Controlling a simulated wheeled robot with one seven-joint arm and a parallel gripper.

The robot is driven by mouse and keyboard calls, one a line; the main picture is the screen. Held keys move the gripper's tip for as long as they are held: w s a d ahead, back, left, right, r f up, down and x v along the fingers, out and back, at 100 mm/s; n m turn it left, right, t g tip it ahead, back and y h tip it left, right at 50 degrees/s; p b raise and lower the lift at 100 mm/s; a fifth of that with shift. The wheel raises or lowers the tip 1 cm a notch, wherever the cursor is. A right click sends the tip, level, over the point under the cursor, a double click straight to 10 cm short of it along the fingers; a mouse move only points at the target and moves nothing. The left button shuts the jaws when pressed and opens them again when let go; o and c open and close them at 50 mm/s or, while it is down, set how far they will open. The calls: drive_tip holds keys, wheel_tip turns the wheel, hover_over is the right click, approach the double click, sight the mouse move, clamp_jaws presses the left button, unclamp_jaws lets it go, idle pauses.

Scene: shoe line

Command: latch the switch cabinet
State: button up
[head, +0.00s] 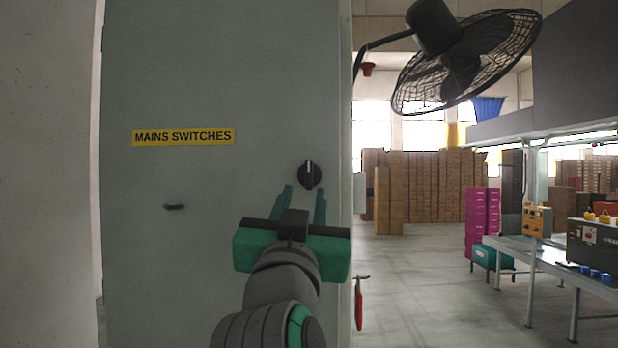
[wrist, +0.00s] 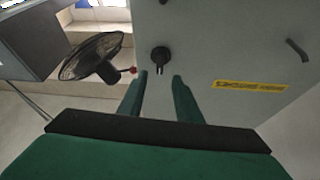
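The switch cabinet (head: 230,80) fills the left and middle of the head view, its grey door facing me with a yellow MAINS SWITCHES label (head: 183,137). A black round knob (head: 311,175) with a pale upright mark sits near the door's right edge. A small dark handle (head: 174,207) is on the door at lower left. My gripper (head: 305,203) is open and points at the door, just below the knob in the head view. In the wrist view the knob (wrist: 160,56) appears beyond the gap between the two green fingers (wrist: 160,88), apart from them. Nothing is between the fingers.
A black caged fan (head: 465,60) juts out at upper right of the cabinet. A red object (head: 359,305) hangs by the cabinet's lower right edge. A workbench (head: 540,262) stands at right, with pink stacks (head: 482,222) and cartons (head: 425,185) behind. The floor between is clear.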

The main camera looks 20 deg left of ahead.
sight(308, 175)
drive_tip(key=x, duration=0.9)
drive_tip(key=shift+w, duration=0.15)
drive_tip(key=c, duration=0.7)
drive_tip(key=shift+c, duration=0.2)
drive_tip(key=shift+n, duration=0.4)
drive_tip(key=shift+n+y, duration=0.6)
drive_tip(key=o, duration=0.7)
drive_tip(key=shift+o, duration=0.2)
